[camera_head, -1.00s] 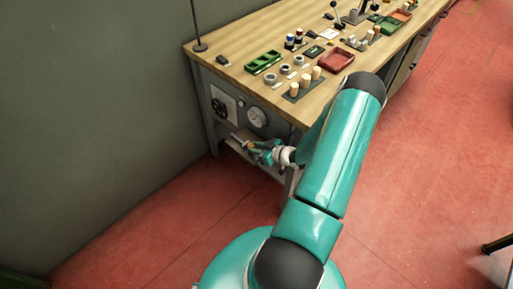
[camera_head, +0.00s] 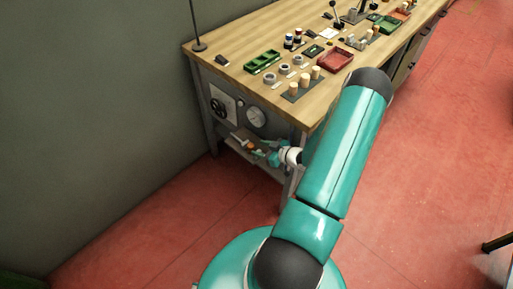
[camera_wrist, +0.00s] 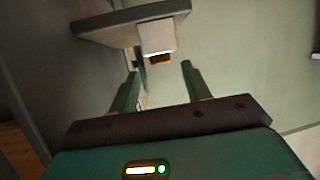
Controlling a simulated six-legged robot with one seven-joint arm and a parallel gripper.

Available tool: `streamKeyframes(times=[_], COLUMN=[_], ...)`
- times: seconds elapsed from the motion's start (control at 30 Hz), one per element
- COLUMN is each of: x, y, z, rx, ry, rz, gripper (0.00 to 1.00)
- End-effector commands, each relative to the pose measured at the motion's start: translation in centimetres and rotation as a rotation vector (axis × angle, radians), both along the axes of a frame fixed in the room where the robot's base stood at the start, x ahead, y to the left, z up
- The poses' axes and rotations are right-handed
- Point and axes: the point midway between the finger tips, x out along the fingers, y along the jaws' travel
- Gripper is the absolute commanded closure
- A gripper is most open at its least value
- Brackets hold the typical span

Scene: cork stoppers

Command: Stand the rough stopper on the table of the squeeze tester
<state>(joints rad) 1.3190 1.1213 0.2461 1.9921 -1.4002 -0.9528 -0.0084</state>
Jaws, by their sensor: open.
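My gripper (camera_head: 262,152) is low at the bench's near end, beside a small shelf under a dial gauge. In the wrist view my gripper (camera_wrist: 161,80) has its two green fingers apart, with nothing held between them. Ahead of the fingertips, a small orange-brown piece (camera_wrist: 160,59) shows against a pale grey block (camera_wrist: 158,38); it may be the rough stopper, but its roughness is too small to tell. A small orange piece (camera_head: 250,146) also shows left of my gripper in the head view. The handwheel (camera_head: 217,106) and dial gauge (camera_head: 256,116) appear to belong to the squeeze tester.
On the bench top (camera_head: 240,45) stand several pale corks (camera_head: 305,80) on a dark mat, a green tray (camera_head: 263,61) and a red tray (camera_head: 335,60). A bench leg stands close to my gripper. Red floor is free on the left.

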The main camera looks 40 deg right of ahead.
Motion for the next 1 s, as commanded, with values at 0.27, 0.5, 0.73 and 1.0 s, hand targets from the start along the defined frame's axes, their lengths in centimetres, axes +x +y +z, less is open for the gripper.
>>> streamKeyframes(times=[0.27, 0.5, 0.73, 1.0], x=[-5.6, -8.0, -8.2, -8.1], y=[-1.1, -1.5, -1.5, -1.5], z=[2.4, 3.4, 3.4, 3.4], rx=[-0.001, 0.002, 0.001, 0.001], ry=[0.002, 0.0, 0.0, 0.0], rz=[-0.002, -0.001, 0.0, 0.0], gripper=[0.52, 0.52, 0.52, 0.52])
